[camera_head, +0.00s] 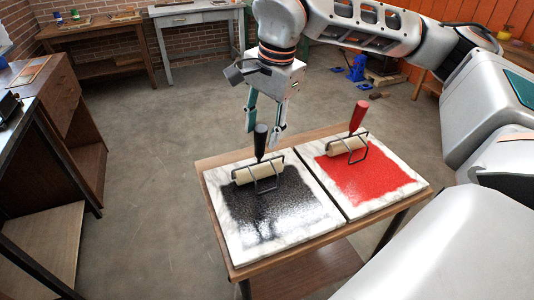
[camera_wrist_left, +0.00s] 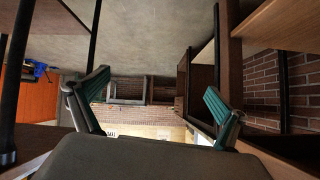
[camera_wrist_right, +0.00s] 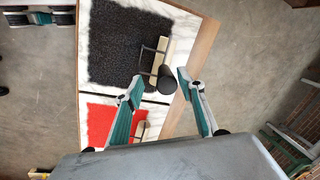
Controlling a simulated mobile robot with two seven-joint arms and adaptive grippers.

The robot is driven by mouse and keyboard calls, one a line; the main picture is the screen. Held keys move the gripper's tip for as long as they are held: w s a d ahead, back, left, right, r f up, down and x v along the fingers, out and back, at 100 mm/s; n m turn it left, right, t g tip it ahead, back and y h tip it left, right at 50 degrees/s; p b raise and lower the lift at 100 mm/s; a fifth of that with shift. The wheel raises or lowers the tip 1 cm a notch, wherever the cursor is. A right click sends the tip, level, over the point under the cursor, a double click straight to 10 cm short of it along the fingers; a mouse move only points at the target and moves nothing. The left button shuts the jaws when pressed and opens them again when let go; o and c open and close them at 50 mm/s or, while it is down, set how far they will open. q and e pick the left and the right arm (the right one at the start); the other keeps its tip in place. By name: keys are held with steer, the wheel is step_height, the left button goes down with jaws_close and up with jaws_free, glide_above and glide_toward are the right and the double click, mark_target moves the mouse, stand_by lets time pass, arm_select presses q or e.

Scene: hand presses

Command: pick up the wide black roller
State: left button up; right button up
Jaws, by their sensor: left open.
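The black-handled roller (camera_head: 258,170) lies on the black-inked marble slab, with its handle upright. In the right wrist view the same roller (camera_wrist_right: 160,72) shows its dark handle end just beyond the fingertips. My right gripper (camera_head: 264,122) is open and empty above the back edge of the table, close to that handle; in the right wrist view its fingers (camera_wrist_right: 160,84) are spread apart. My left gripper (camera_wrist_left: 157,88) is open and empty in its own wrist view, away from the rollers. The head view does not show it.
A red-handled roller (camera_head: 352,135) lies on the red-inked slab (camera_head: 408,185) to the right. The black-inked slab (camera_head: 228,245) is beside it on a small wooden table (camera_head: 212,160). A workbench (camera_head: 85,130) stands at the left. The floor between is clear.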

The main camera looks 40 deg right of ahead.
mark_target(258, 149)
steer(key=shift+w+f, duration=0.2)
steer(key=shift+f, duration=1.05)
steer(key=shift+w+f+b, duration=0.2)
steer(key=shift+w+f, duration=0.1)
steer(key=shift+f, duration=0.55)
steer(key=shift+w+f+b, duration=0.2)
steer(key=shift+w+f, duration=0.15)
steer(key=shift+f, duration=0.5)
steer(key=shift+w+f+b, duration=0.2)
steer(key=shift+w+f, duration=0.1)
steer(key=shift+f, duration=0.55)
steer(key=shift+r, duration=0.1)
jaws_close()
